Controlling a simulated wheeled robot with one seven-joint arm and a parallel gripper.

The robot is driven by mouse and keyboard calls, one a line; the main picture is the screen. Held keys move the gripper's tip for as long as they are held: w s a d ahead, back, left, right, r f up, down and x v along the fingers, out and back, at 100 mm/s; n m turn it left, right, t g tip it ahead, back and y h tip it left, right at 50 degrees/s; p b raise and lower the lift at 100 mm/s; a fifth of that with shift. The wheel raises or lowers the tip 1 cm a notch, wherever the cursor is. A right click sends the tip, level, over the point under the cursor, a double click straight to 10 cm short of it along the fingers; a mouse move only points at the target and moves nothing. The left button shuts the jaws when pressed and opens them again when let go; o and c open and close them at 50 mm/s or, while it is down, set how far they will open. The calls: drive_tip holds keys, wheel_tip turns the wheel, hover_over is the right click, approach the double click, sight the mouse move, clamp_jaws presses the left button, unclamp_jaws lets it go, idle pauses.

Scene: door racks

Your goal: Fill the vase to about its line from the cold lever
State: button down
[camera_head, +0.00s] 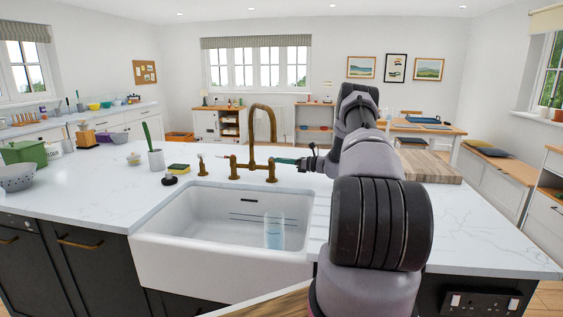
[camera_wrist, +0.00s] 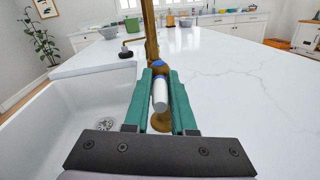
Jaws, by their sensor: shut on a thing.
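The brass tap (camera_head: 252,150) stands at the back edge of the white sink, with a tall arched spout. Its cold lever (camera_wrist: 159,95), white with a blue end, lies between the teal fingers of my gripper (camera_wrist: 162,78), which is shut on it. In the head view my gripper (camera_head: 286,161) reaches the tap's right side from the right. The clear bluish vase (camera_head: 274,233) stands upright in the right part of the sink (camera_head: 190,255). I see no clear water stream, and I cannot tell the vase's water level or make out its line.
A grey cup with a green brush (camera_head: 156,159), a sponge (camera_head: 178,168) and a black-based item (camera_head: 169,180) stand left of the tap. A wooden board (camera_head: 432,167) lies on the counter to the right, behind my arm. The counter's right front (camera_head: 485,230) is clear.

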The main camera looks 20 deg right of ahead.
drive_tip(key=shift+a+r+m+t+h, duration=0.25)
drive_tip(key=shift+a+m+t+h, duration=0.2)
drive_tip(key=shift+m+t, duration=0.2)
drive_tip(key=c, duration=0.8)
unclamp_jaws()
drive_tip(key=shift+w+f, duration=0.1)
drive_tip(key=shift+o, duration=0.2)
drive_tip(key=shift+d+f+h, duration=0.1)
drive_tip(key=shift+d+h, duration=0.05)
drive_tip(key=shift+h, duration=0.1)
drive_tip(key=shift+s+d, duration=0.3)
drive_tip(key=shift+s, duration=0.05)
drive_tip(key=v, duration=1)
